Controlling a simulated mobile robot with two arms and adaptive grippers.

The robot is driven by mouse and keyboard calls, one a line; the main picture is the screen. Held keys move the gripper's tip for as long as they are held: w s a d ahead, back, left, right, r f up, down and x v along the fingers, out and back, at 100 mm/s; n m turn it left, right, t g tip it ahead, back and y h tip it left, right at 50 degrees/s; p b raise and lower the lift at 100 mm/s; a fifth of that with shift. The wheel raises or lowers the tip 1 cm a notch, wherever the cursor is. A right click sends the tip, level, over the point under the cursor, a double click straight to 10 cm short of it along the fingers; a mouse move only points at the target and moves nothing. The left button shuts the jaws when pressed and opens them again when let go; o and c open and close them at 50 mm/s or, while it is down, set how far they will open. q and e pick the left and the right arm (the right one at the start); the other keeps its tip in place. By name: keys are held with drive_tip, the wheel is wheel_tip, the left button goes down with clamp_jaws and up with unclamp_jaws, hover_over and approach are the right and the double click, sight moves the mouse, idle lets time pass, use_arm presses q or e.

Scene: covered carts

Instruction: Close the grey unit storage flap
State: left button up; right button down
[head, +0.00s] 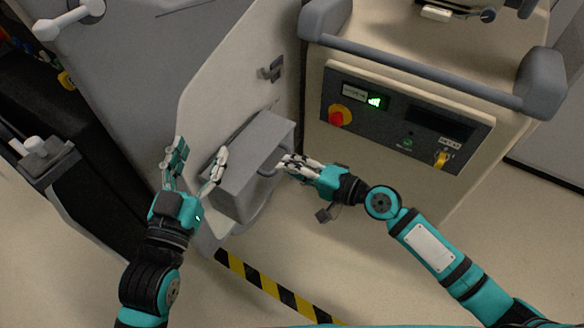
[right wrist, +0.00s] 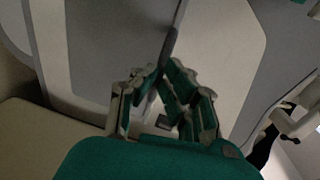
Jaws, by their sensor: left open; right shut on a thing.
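The grey storage flap (head: 262,140) is a box-like grey front on the beige side panel of the grey unit, low in the middle of the head view. It stands out from the panel and has a curved grey handle on its right face. My right gripper (head: 285,163) is shut on this handle. In the right wrist view its fingertips (right wrist: 158,72) close around a thin grey bar. My left gripper (head: 197,153) is open and empty, at the left of the flap, with its right finger in front of the flap's left edge. Whether that finger touches is unclear.
A beige cart with a grey rail (head: 430,72) and a dark control panel (head: 405,118) with a red knob stands at the right. A small latch (head: 271,69) sits above the flap. Yellow-black tape (head: 265,283) marks the floor below.

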drive_tip(key=shift+s+a+f, duration=0.1)
drive_tip(key=shift+s+f, duration=0.1)
drive_tip(key=shift+f, duration=0.45)
drive_tip(key=c, duration=1.8)
unclamp_jaws()
drive_tip(key=shift+o, duration=0.8)
drive_tip(key=shift+w+a+f, duration=0.15)
drive_tip(key=shift+a, duration=0.05)
drive_tip(key=shift+d, duration=0.1)
drive_tip(key=r+v, duration=0.1)
drive_tip(key=v, duration=1.1)
drive_tip(key=shift+w, duration=0.2)
